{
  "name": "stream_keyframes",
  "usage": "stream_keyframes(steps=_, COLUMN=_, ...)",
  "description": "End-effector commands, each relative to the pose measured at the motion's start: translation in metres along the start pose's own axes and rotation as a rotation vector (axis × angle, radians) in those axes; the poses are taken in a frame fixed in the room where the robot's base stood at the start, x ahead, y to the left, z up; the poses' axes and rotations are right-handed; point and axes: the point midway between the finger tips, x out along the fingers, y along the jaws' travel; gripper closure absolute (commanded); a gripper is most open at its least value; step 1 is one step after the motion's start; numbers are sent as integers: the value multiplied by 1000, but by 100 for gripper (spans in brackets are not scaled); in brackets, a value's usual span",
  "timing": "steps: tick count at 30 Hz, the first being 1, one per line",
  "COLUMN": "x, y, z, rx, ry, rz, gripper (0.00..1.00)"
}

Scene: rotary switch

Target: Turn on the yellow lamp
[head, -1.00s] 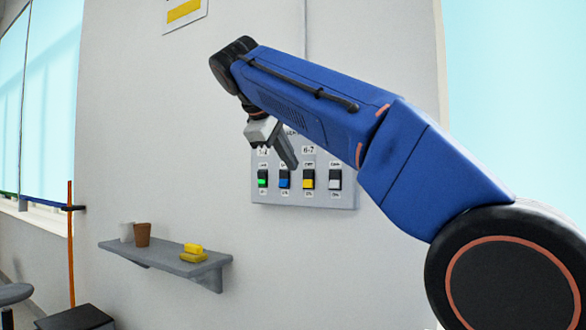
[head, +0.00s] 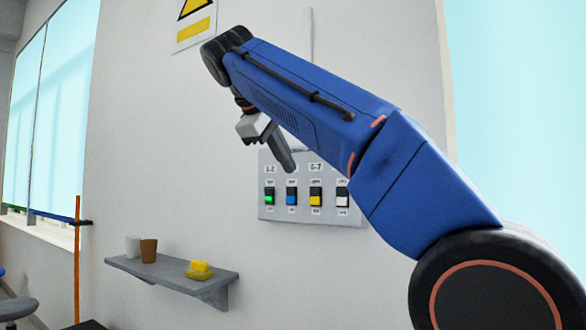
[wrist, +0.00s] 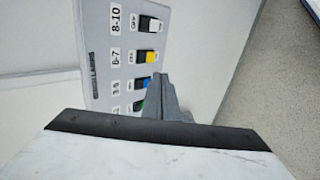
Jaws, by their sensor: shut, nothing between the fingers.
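A grey switch panel (head: 304,211) hangs on the wall with a row of coloured rocker switches. The yellow switch (head: 316,197) is third from the left, between the blue switch (head: 291,197) and the white switch (head: 342,197); the green switch (head: 269,196) is leftmost. My gripper (head: 291,168) is shut and empty, its tips in front of the panel above the blue switch. In the wrist view, the gripper (wrist: 160,80) lies beside the yellow switch (wrist: 150,57) and partly covers the lower switches. No yellow lamp is in view.
A wall shelf (head: 160,275) holds two cups and a yellow item (head: 199,270), left of and below the panel. A warning sign (head: 194,24) hangs above. An orange pole (head: 77,260) and a stool (head: 15,308) stand at left.

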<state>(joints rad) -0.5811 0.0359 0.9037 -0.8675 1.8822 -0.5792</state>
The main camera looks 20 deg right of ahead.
Motion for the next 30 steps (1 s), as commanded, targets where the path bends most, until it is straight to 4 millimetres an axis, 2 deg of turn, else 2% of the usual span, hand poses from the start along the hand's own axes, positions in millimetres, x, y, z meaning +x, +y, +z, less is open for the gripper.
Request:
stream_keyframes(steps=2, x=3, y=-5, z=1, rx=-1, ry=0, rz=-15, gripper=100)
stream_keyframes(steps=10, x=4, y=-5, z=1, rx=0, ry=0, rz=-15, gripper=100)
stream_keyframes(steps=14, x=13, y=-5, z=1, rx=1, ry=-2, rz=-16, gripper=100)
stream_keyframes(steps=17, x=25, y=-5, z=2, rx=1, ry=-2, rz=-16, gripper=100)
stream_keyframes(steps=30, x=103, y=-6, z=2, rx=1, ry=-3, rz=-16, gripper=100)
